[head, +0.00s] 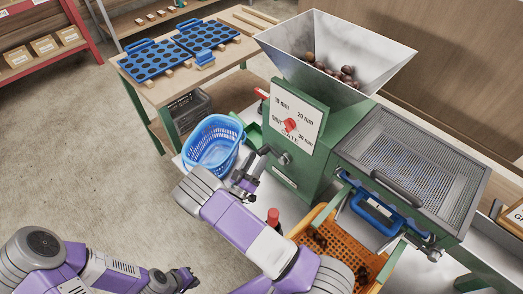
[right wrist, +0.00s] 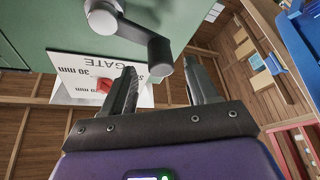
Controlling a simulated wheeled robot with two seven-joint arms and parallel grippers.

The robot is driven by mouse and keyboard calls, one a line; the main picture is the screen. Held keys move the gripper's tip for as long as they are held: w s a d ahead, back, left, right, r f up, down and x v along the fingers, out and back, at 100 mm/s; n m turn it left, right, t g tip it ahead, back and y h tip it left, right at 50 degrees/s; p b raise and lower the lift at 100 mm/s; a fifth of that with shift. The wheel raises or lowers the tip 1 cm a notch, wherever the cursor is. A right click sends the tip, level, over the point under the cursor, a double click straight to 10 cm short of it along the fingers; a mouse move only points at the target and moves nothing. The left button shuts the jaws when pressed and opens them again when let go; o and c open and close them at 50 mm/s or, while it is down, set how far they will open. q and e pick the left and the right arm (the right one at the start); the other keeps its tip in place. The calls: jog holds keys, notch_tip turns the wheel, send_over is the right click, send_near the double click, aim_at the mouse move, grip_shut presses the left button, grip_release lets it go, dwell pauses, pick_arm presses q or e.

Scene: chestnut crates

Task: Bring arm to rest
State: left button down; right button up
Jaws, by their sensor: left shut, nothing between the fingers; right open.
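My right gripper (head: 248,178) is beside the green machine, close to the grey crank (head: 283,157) on its front. In the right wrist view its two fingers (right wrist: 163,78) are apart and empty. The crank's dark handle (right wrist: 160,52) shows just past the fingertips, between them in the picture; I cannot tell whether they touch. My left gripper (head: 187,279) is low at the bottom of the head view, shut and empty, over the bare floor. My right arm's purple forearm crosses in front of the machine's lower part.
The green machine (head: 308,160) carries a hopper (head: 330,45) with chestnuts and a mesh screen (head: 410,160). A blue basket (head: 213,147) stands left of my right gripper. An orange crate (head: 345,243) is at lower right. A wooden table (head: 150,92) holds blue trays. Floor at left is clear.

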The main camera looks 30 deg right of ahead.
jog(key=shift+v, duration=1.3)
jog(key=s+d+f+n+g+y+p, duration=0.2)
jog(key=s+f+g+y+p, duration=0.3)
jog(key=s+f+g+y, duration=0.5)
jog(key=s+a+y+p, duration=0.1)
jog(key=s+a+y, duration=0.3)
jog(key=a+y, duration=0.2)
jog(key=s+a+f+n+y, duration=0.1)
jog(key=s+a+y, duration=0.4)
jog(key=a, duration=0.5)
jog(key=shift+s+f+y+p, duration=0.25)
jog(key=shift+y+p, duration=0.1)
jog(key=shift+y, duration=0.85)
